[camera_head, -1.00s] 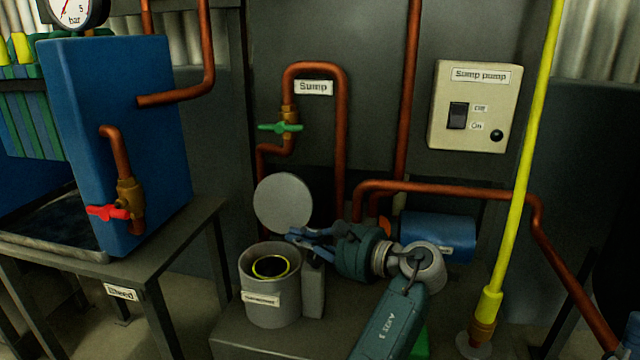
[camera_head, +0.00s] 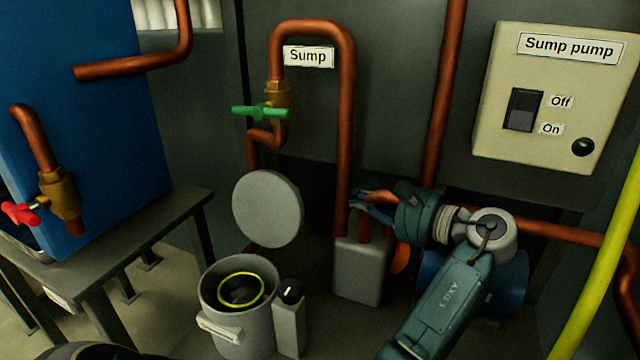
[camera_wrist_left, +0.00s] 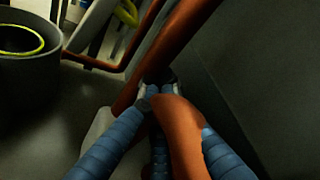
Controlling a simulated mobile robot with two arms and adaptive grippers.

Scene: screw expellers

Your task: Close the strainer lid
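The strainer (camera_head: 262,332) is an open grey pot with a label and a yellow ring inside. Its round grey lid (camera_head: 267,208) stands upright behind the opening, tilted back and open. My left gripper (camera_head: 362,203) is right of the lid, apart from it, by the copper pipes. In the left wrist view its blue ribbed fingers (camera_wrist_left: 155,100) lie around a bent copper pipe, which hides part of them. I cannot tell whether they touch it or how far they are closed. The strainer (camera_wrist_left: 28,85) shows there at the left. My right gripper is not in view.
A vertical copper pipe (camera_head: 346,130) stands between lid and gripper. A grey block (camera_head: 360,275) is below the gripper. A green-handled valve (camera_head: 262,112) is above the lid. The sump pump switch box (camera_head: 548,95) is at the right. A dark table (camera_head: 165,225) stands left.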

